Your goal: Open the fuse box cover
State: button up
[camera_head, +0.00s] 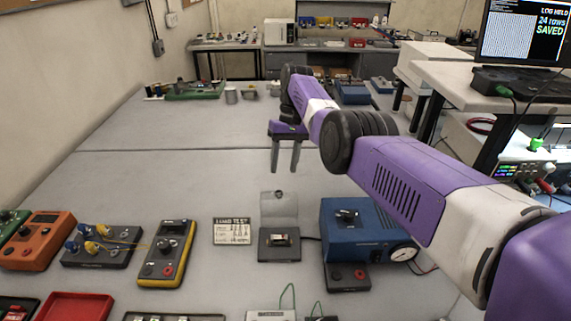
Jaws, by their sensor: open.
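The fuse box (279,250) is a small dark box on the grey table, with a small bright part showing on its top. A pale, see-through cover (280,210) stands up behind it with a small knob at its upper edge. The cover looks raised, and the top of the box is uncovered. My gripper (284,168) is open and empty. It points down above the table, beyond the cover in the picture and apart from it.
A blue box with a gauge (360,228) stands close on the right. A printed label card (232,231) and a yellow meter (167,252) are on the left. Loose leads lie in front. The table behind the cover is largely clear.

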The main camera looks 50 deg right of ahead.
jog(key=shift+c, duration=0.9)
jog(key=f, duration=0.1)
jog(key=a+f, duration=0.2)
jog(key=shift+w+b, duration=0.35)
jog(key=shift+b, duration=0.05)
grip_shut()
jog(key=s+d+r+m+t+h+b, duration=0.1)
jog(key=s+d+r+m+t+h, duration=0.1)
jog(key=d+r+m+h, duration=0.3)
jog(key=s+a+f+n+p, duration=0.1)
jog(key=a+f+p, duration=0.1)
jog(key=f, duration=0.6)
jog(key=shift+s+a+f+y, duration=0.3)
jog(key=shift+a, duration=0.3)
